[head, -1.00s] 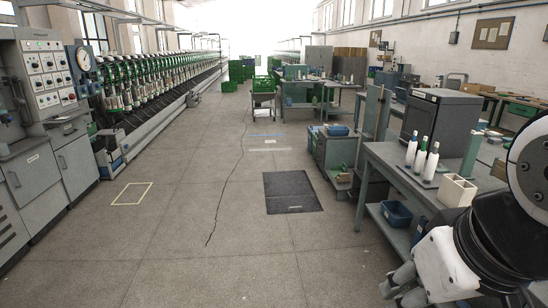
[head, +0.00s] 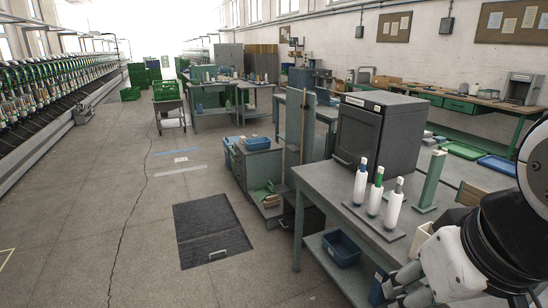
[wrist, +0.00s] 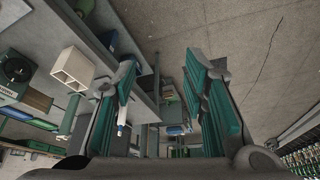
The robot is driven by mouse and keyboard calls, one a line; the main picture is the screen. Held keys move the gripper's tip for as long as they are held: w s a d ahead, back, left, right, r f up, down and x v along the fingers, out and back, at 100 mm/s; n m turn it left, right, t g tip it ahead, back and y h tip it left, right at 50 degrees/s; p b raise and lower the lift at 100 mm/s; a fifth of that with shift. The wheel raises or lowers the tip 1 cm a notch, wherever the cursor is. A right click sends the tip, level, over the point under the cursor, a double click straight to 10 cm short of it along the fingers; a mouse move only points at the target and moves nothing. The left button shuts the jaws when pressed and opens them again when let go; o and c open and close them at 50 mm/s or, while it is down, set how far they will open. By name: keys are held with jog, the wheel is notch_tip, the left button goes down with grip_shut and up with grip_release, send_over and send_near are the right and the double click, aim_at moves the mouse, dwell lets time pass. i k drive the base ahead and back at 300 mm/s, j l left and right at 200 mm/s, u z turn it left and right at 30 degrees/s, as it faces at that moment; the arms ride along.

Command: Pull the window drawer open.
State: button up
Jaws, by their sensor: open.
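A long bench (head: 430,93) with a brown top stands against the far right wall in the head view. It has green fronts that look like drawers (head: 459,105) under its top, and they appear shut. Which one is the window drawer I cannot tell. My gripper (head: 402,284) is low at the right edge of the head view, far from that bench. In the wrist view my gripper (wrist: 166,75) has its two teal-padded fingers wide apart with nothing between them.
A near workbench (head: 325,181) holds a dark grey cabinet (head: 376,137) and several white cones. A blue bin (head: 341,248) sits on its lower shelf. The aisle floor (head: 95,190) is clear beside the spinning machines (head: 60,85).

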aim_at(350, 161)
jog(key=i+l+z, duration=0.1)
jog(key=i, duration=0.35)
jog(key=i+l+z, duration=0.15)
jog(key=i+l, duration=0.15)
jog(key=i+j+u, duration=0.4)
jog(key=i, duration=0.45)
jog(key=i+j+u, duration=0.2)
jog(key=i, duration=0.2)
jog(key=i+j+u, duration=0.2)
jog(key=i, duration=0.25)
